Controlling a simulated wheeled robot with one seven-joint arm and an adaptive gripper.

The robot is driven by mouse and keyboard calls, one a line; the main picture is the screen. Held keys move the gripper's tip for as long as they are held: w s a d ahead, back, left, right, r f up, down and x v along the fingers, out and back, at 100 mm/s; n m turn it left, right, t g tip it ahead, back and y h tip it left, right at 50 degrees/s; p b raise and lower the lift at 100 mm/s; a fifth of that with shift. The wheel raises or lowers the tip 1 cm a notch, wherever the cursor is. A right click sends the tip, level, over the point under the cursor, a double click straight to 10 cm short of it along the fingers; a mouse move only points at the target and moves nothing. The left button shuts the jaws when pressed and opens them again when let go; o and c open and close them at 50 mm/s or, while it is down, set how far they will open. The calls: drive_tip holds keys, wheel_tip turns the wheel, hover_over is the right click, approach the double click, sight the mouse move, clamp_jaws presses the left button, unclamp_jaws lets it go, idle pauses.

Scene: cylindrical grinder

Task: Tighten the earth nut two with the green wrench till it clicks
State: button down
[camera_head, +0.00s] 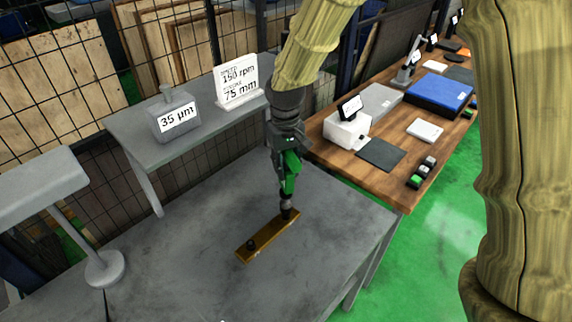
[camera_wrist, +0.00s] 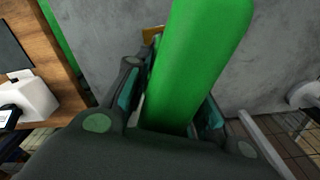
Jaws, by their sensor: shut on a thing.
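My gripper (camera_head: 289,158) is shut on the green wrench (camera_head: 290,175), which points down. In the wrist view the green wrench (camera_wrist: 200,65) fills the middle between the fingers and hides most of what lies below. A brass-coloured bar (camera_head: 265,238) lies on the grey table with a dark nut or stud near each end. The wrench's lower end is at the far-right nut (camera_head: 287,213) and covers most of it; I cannot tell how well it is seated. The near-left nut (camera_head: 250,244) stands free. A corner of the bar (camera_wrist: 152,34) shows behind the wrench in the wrist view.
The grey table (camera_head: 180,260) is mostly bare around the bar. A grey shelf (camera_head: 130,128) behind holds a 35 µm block (camera_head: 174,115) and a 150 rpm sign (camera_head: 238,82). A round-based stand (camera_head: 104,268) is at left. A wooden bench (camera_head: 385,185) with devices stands at right.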

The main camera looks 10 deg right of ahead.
drive_tip(key=shift+f+b, duration=0.3)
drive_tip(key=shift+f, duration=1.55)
idle(1.1)
drive_tip(key=shift+s+f+m+p, duration=0.15)
drive_tip(key=shift+m+p, duration=0.35)
drive_tip(key=shift+m, duration=1.2)
drive_tip(key=shift+s+f+m+p, duration=0.1)
drive_tip(key=shift+m+p, duration=0.6)
drive_tip(key=shift+m, duration=1.1)
drive_tip(key=shift+m+p, duration=0.9)
drive_tip(key=shift+m, duration=1)
drive_tip(key=shift+m+p, duration=0.95)
drive_tip(key=shift+m, duration=1.05)
drive_tip(key=shift+n, duration=0.5)
